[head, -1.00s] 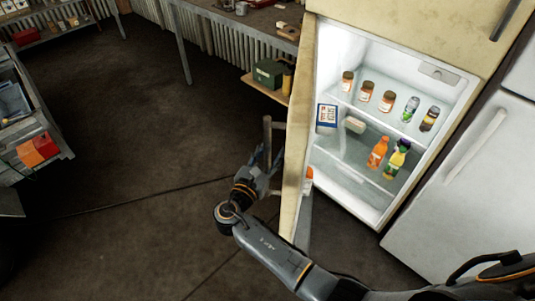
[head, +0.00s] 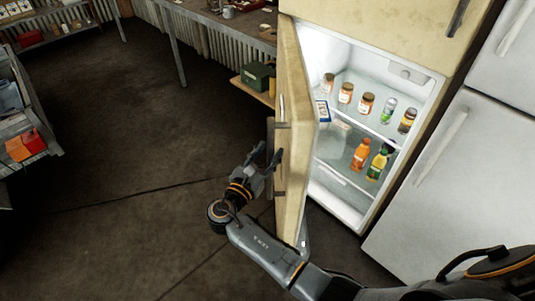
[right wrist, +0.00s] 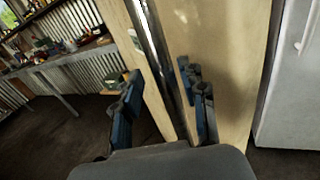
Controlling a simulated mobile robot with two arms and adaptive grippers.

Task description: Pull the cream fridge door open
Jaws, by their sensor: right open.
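My right gripper (head: 266,158) is open at the handle's lower part. In the right wrist view the handle (right wrist: 161,50) runs between the two spread fingers (right wrist: 163,102); I cannot tell whether either touches it. The fridge interior (head: 345,135) is lit and holds jars and bottles. My left gripper is not in view.
A white fridge (head: 430,185) stands right of the cream one. A workbench (head: 215,25) and a low shelf with a green box (head: 258,76) are behind the door. The floor between is clear.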

